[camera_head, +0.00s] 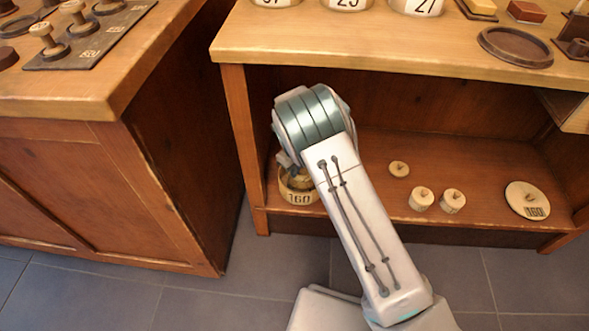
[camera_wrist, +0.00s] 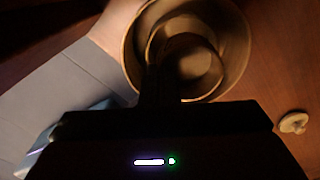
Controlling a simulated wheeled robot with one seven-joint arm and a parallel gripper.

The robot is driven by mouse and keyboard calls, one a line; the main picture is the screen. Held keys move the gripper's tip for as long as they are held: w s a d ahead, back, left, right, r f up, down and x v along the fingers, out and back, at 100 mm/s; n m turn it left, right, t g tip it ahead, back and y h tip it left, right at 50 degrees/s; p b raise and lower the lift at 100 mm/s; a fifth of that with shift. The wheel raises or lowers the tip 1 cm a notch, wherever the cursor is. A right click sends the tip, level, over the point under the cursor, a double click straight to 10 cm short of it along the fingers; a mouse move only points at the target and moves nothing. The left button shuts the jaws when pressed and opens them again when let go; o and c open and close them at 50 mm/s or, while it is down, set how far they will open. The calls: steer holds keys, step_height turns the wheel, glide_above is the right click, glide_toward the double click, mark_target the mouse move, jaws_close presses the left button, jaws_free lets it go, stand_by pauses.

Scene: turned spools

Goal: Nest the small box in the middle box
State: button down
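A round pale box marked 160 (camera_head: 298,195) stands at the left end of the lower shelf, partly hidden by my arm. In the wrist view its open mouth shows from above (camera_wrist: 238,60). A smaller round box (camera_wrist: 157,45), which looks like the middle box, sits inside it. A still smaller dark round shape, which looks like the small box (camera_wrist: 205,67), lies within that ring. Whether it rests on the bottom is too dark to tell. My gripper (camera_wrist: 165,80) reaches down over the nested rounds at their near left side. Its fingertips are in shadow, so its grip is unclear.
Three small knobbed lids (camera_head: 399,168) and a large lid marked 160 (camera_head: 527,200) lie on the lower shelf (camera_head: 375,190). The tabletop (camera_head: 400,50) overhangs the shelf, and a table leg (camera_head: 243,130) stands close left of the box. A cabinet (camera_head: 90,180) is further left.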

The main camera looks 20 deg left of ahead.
steer(key=shift+f, duration=0.2)
steer(key=shift+f+b, duration=0.35)
steer(key=shift+f, duration=0.4)
steer(key=shift+f, duration=0.15)
stand_by(0.5)
steer(key=c, duration=1.2)
jaws_free()
steer(key=shift+r+p, duration=0.75)
steer(key=shift+p, duration=0.05)
